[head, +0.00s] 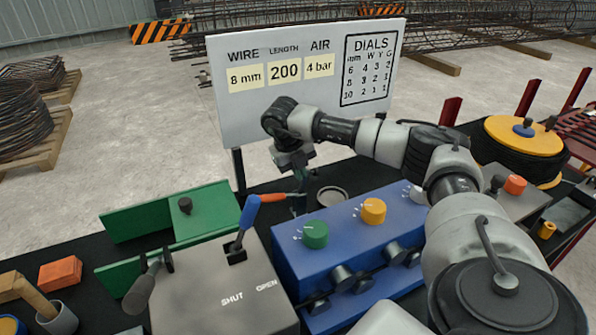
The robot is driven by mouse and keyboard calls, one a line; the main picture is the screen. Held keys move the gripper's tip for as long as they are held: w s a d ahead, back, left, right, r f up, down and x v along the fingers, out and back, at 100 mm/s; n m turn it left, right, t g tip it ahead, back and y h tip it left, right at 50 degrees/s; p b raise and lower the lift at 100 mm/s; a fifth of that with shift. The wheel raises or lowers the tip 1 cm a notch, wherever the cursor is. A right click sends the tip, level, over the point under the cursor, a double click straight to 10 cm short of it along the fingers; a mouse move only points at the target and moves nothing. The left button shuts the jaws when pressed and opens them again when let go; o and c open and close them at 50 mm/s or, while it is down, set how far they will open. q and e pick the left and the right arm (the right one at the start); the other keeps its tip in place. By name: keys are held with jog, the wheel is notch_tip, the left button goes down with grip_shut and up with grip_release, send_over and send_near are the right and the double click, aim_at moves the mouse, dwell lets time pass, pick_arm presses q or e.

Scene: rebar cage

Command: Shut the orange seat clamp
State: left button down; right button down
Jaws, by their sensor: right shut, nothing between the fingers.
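A short orange handle (278,198), which looks like the seat clamp's lever, lies nearly level behind the blue dial box. Its right end is at my right gripper (299,204), which points down from above. The gripper's fingers are dark, shut and empty. I cannot tell whether they touch the handle. The clamp's seat and lower parts are hidden behind the blue box and the gripper. My left gripper is not in view.
A grey box (215,290) marked SHUT and OPEN carries a blue lever (247,215) close left of the orange handle. The blue dial box (345,235) stands in front. A green channel (150,222) lies left, and a white sign (300,85) stands behind.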

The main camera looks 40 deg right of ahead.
jog(key=shift+s+d+y, duration=0.15)
jog(key=shift+d+y, duration=0.35)
jog(key=shift+d+b, duration=0.1)
jog(key=shift+b, duration=0.25)
jog(key=d+f+t+y+b, duration=0.1)
jog(key=d+y, duration=0.1)
jog(key=y, duration=0.1)
jog(key=s+d+f+t+y+b, duration=0.1)
jog(key=d+f+y+b, duration=0.1)
jog(key=y, duration=0.1)
jog(key=s+d+f+t+y+b, duration=0.1)
jog(key=d+y+b, duration=0.1)
jog(key=y, duration=0.1)
jog(key=shift+s+d+f, duration=0.1)
jog(key=shift+d+f, duration=0.15)
jog(key=shift+d, duration=0.1)
jog(key=shift+s+d+f, duration=0.1)
jog(key=shift+d+f, duration=0.15)
jog(key=shift+f, duration=0.55)
jog(key=shift+s+f+b, duration=0.1)
jog(key=shift+f+b, duration=0.1)
jog(key=shift+b, duration=0.1)
